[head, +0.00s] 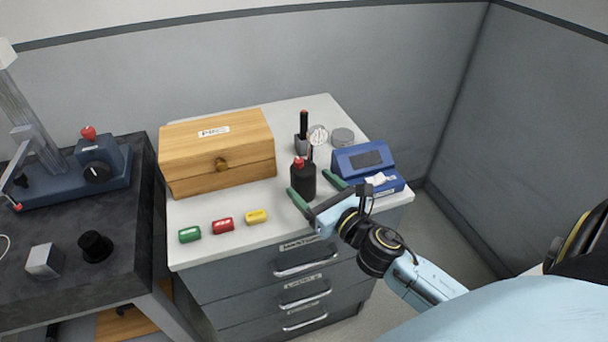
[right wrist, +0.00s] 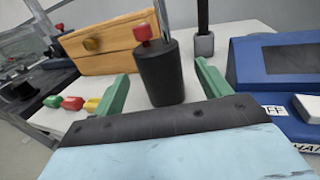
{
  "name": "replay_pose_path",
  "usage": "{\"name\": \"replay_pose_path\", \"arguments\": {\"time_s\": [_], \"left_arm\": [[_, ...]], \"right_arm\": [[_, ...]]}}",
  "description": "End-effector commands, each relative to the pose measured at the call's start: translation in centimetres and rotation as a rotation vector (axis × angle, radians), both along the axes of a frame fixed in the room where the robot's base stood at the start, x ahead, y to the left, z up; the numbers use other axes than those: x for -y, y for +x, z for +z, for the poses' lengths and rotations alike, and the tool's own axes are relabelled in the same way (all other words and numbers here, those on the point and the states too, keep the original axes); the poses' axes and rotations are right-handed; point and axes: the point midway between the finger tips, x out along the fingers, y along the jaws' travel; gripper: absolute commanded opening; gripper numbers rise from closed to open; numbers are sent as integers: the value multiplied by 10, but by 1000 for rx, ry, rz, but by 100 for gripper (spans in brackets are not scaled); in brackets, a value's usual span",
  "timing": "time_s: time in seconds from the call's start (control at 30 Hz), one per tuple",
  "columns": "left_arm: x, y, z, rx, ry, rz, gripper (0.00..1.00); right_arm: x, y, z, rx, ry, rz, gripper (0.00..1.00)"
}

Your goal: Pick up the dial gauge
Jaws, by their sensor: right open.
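The dial gauge (head: 318,135) shows a round pale face above a thin metal rod that rises from a black cylindrical base (head: 303,181) with a red knob. The base stands upright on the white cabinet top. In the right wrist view the base (right wrist: 161,75) is between and just beyond my green fingertips, with the rod running out of the top of the picture; the face is not in that view. My right gripper (head: 318,189) is open, its fingers on either side of the base, with nothing gripped. My left gripper is not in view.
A wooden box (head: 218,165) stands to the left. A blue device (head: 365,160) is close on the right. A black-handled tool (head: 304,123) and a grey round piece (head: 343,137) are behind. Green, red (head: 223,226) and yellow blocks lie at front left.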

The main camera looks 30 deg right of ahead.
Motion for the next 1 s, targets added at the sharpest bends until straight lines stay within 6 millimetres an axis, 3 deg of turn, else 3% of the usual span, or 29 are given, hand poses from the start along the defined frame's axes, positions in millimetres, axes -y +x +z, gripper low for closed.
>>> {"name": "replay_pose_path", "arguments": {"time_s": [0.17, 0.5, 0.83, 1.0], "left_arm": [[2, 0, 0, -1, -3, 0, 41], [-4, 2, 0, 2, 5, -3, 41], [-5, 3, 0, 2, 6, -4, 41], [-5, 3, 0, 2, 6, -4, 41]], "right_arm": [[0, 10, 0, 0, 0, 0, 76], [-2, 52, -2, 0, 0, -1, 76], [-3, 58, -3, -1, 1, -1, 76], [-3, 58, -3, -1, 1, -1, 55]]}}
